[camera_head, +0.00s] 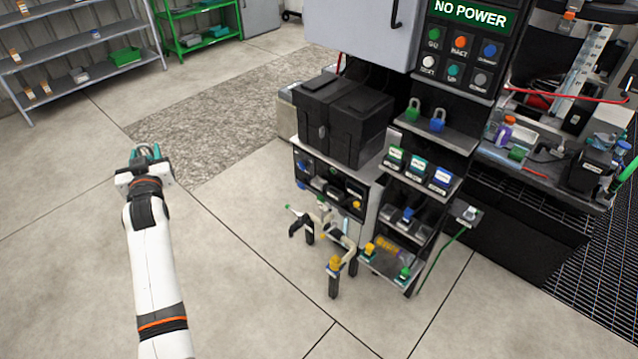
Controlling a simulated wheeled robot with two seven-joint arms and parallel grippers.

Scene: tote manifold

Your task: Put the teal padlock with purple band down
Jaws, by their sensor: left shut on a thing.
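My left gripper (146,168) is at the left of the view, held out over the bare floor and well apart from the workstation. It is shut on a small teal thing (146,152), which I take to be the teal padlock. The gripper's fingers and body hide most of it, and I cannot make out a purple band. My right gripper is not in view.
A green padlock (412,110) and a blue padlock (437,123) stand on a small shelf of the dark panel. A cluttered bench (530,160) is at right. Grey shelving (80,55) stands at back left. Floor around my gripper is clear.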

